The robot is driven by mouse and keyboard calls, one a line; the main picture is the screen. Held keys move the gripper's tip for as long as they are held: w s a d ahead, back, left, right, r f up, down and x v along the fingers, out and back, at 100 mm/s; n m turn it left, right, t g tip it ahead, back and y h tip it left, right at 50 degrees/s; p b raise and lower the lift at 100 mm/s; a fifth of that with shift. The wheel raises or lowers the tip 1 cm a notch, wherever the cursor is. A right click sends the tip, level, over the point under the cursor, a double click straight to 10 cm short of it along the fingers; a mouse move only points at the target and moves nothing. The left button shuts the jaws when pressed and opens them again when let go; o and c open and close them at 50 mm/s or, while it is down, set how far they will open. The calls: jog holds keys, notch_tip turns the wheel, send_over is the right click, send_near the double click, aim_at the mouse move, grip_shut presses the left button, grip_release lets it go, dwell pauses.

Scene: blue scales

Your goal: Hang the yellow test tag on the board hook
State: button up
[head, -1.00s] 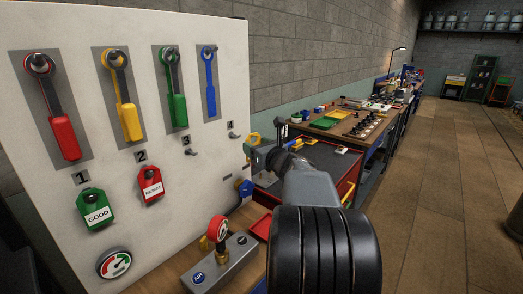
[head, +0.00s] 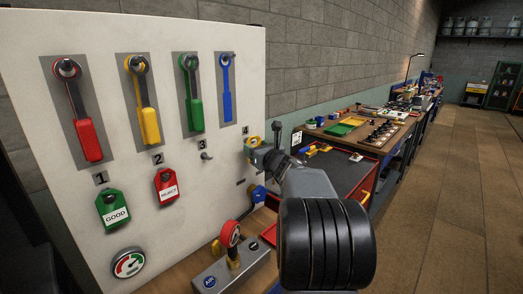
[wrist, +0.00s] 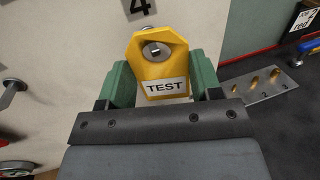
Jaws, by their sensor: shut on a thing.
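The yellow test tag (wrist: 160,70) is upright, facing the wrist camera, its white TEST label between the green fingers of my gripper (wrist: 152,88). My gripper is shut on it. The board hook (wrist: 153,49) under number 4 shows its round metal end at the tag's hole; a bit of metal also shows above the tag's top edge. The hook seems to be in the hole, but I cannot tell how deep. In the head view the tag (head: 252,142) is at the white board's right edge, with my gripper (head: 262,153) to its right; the hook is hidden there.
The white board (head: 140,60) carries coloured valve handles on top, a green GOOD tag (head: 113,209) and a red REJECT tag (head: 166,187). The hook under number 3 (head: 206,156) is bare. A dark-topped cart (head: 340,170) is at right.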

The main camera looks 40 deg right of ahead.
jog(key=shift+w+a+f+b, duration=0.1)
jog(key=shift+w+f+b, duration=0.15)
jog(key=shift+w+b, duration=0.25)
jog(key=shift+w+a+f+b, duration=0.1)
jog(key=shift+w+f+b, duration=0.15)
jog(key=shift+w, duration=0.3)
jog(key=o, duration=1)
